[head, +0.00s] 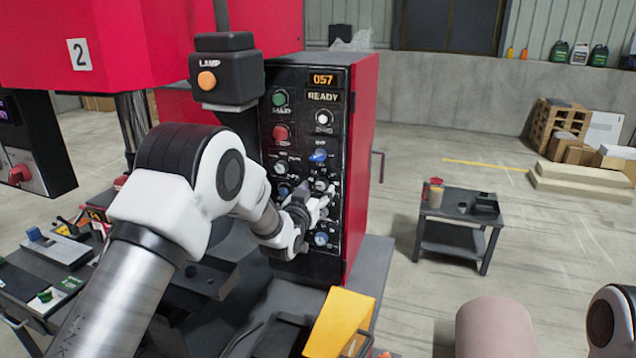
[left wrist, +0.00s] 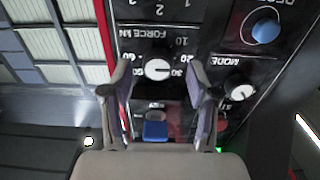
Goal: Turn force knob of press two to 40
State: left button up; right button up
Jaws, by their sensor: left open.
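The control panel (head: 312,120) is on a red cabinet beside the red press marked 2 (head: 80,54). In the left wrist view the panel is upside down, and the white force knob (left wrist: 158,69) sits under the label FORCE kN with numbers around it. A dark mark on the knob seems to point toward the 30 side, but is too small to read surely. My left gripper (head: 318,203) is open at the panel; in the left wrist view its fingers (left wrist: 160,82) stand on either side of the knob, with gaps. My right gripper is not in view.
The left wrist view shows a MODE knob (left wrist: 240,93), a blue round knob (left wrist: 265,27) and a blue switch (left wrist: 155,130) near the fingers. The display (head: 323,79) reads 057. A yellow box-shaped part (head: 340,322) is below the panel. A small table (head: 455,240) stands right, with open floor around.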

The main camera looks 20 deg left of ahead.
pick_arm(q)
jog(key=shift+w+d, duration=0.15)
jog(key=shift+w, duration=0.5)
grip_shut()
